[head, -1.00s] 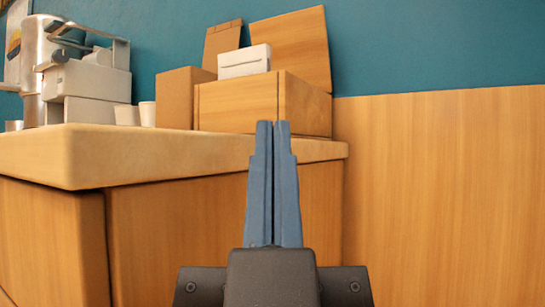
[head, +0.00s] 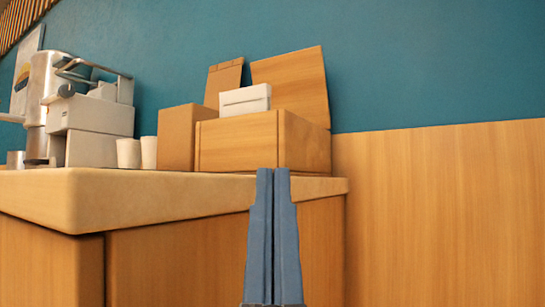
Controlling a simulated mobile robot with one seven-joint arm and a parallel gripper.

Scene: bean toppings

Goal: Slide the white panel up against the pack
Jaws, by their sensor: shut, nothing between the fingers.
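A small white panel (head: 245,100), like a thin slab with a line across its front, sits on top of a wooden box (head: 238,146) on the counter. A brown pack with a folded top (head: 223,80) stands behind it to the left. I cannot tell whether the two touch. My gripper (head: 273,170) is shut and empty, pointing up. Its blue fingertips overlap the counter's front edge in the picture, below and right of the panel and apart from it. The panel's underside is hidden.
A plain brown carton (head: 184,138) stands left of the wooden box. A tilted wooden board (head: 294,82) rises behind it. Two white cups (head: 137,153) and a coffee machine (head: 88,118) are further left. The counter (head: 130,198) ends at right; wood panelling (head: 440,220) lies beyond.

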